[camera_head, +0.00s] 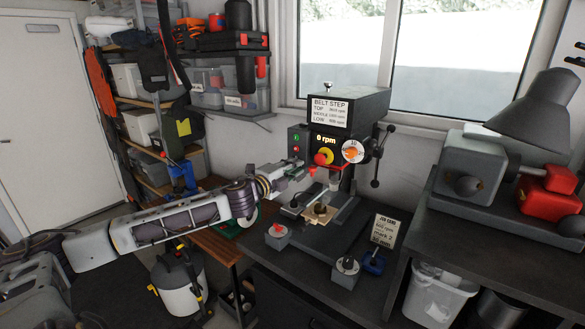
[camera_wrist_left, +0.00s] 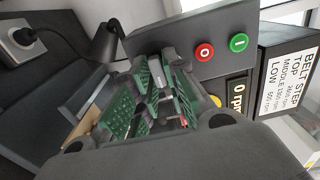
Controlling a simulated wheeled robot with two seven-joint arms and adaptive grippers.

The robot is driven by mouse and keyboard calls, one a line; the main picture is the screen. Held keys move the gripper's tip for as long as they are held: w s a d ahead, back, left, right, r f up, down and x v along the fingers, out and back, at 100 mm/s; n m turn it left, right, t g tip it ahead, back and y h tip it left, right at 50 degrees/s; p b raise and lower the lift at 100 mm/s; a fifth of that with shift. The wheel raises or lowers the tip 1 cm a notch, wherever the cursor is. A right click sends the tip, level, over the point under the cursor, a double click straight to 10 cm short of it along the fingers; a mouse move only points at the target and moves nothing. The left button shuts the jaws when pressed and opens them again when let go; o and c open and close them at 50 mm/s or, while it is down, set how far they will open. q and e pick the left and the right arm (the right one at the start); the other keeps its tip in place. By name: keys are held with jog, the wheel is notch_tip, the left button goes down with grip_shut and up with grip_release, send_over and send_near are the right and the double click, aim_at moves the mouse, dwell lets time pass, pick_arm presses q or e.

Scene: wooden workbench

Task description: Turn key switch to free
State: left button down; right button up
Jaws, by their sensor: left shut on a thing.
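The drill press (camera_head: 347,105) stands on the bench below the window, showing 0 rpm. My left gripper (camera_head: 308,171) reaches in from the left to the front of its head, just below the box with green and red buttons (camera_head: 297,145). In the left wrist view my fingers (camera_wrist_left: 163,92) with green pads are shut around a small part. A bit of red (camera_wrist_left: 183,123) shows by the fingers; I take it for the key. The fingers cover most of the key switch, so its position cannot be read. My right gripper is not in view.
A red knob on yellow (camera_head: 322,157) sits close beside the gripper. Small grey boxes (camera_head: 277,236) and (camera_head: 346,271), and a job card (camera_head: 385,230), stand near the bench's front. A grey machine with a lamp (camera_head: 535,112) is at right.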

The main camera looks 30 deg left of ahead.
pick_arm(q)
jog(key=c, duration=1.5)
grip_release()
jog(key=shift+s+a+f, duration=0.1)
jog(key=shift+s+a, duration=0.15)
jog(key=shift+s, duration=0.6)
jog(key=shift+s+d, duration=0.15)
jog(key=shift+s, duration=0.55)
jog(key=shift+s+d, duration=0.1)
jog(key=shift+s, duration=0.55)
jog(key=shift+s, duration=0.2)
jog(key=shift+s+a, duration=0.25)
jog(key=shift+s, duration=1.55)
jog(key=shift+s+a, duration=0.2)
jog(key=shift+s, duration=1.6)
